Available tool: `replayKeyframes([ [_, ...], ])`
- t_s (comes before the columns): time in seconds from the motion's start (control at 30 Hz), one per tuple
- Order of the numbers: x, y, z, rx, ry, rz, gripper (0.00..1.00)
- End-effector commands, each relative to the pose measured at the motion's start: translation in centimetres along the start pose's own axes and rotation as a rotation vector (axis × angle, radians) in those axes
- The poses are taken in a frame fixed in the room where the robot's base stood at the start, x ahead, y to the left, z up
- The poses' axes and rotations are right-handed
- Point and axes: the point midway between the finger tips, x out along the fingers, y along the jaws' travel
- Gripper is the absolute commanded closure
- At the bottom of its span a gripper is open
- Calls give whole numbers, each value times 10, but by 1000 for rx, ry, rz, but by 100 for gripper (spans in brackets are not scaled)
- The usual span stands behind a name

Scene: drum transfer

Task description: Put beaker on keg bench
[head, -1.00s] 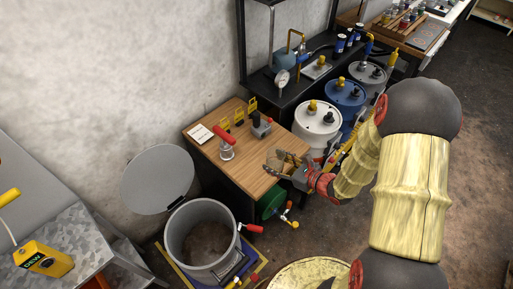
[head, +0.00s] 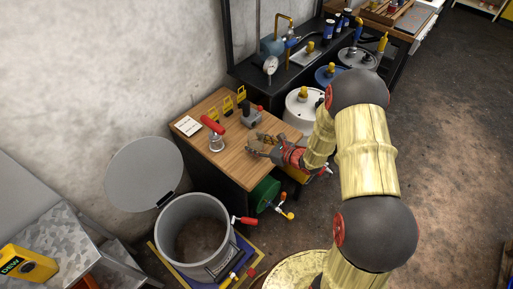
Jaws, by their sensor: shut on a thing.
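My gripper (head: 264,146) is over the front right part of the wooden bench top (head: 228,166), coming in from the right. It is shut on a small brownish thing, taken to be the beaker (head: 268,139). The fingers hide most of it, and its outline is hard to make out. I cannot tell whether it touches the bench top. The wooden bench, taken to be the keg bench, has a green keg (head: 264,192) beneath it.
A metal cup-like fitting with a red handle (head: 212,127), a grey device (head: 250,117), yellow tags (head: 228,105) and a white card (head: 187,125) stand on the bench. An open grey drum (head: 185,212) stands in front. A white drum (head: 302,113) is at the right.

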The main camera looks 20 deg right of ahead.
Motion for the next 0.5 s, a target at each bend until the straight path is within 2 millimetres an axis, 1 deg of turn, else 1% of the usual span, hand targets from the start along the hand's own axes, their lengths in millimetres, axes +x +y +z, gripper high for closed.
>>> replayKeyframes([
  [0.03,4,0,-10,2,1,0,73],
  [0.1,6,0,-14,0,0,0,73],
  [0.3,5,0,-11,-1,-1,-1,73],
  [0.47,6,0,-15,-1,-1,-1,73],
  [0.5,6,0,-14,0,-1,-1,50],
])
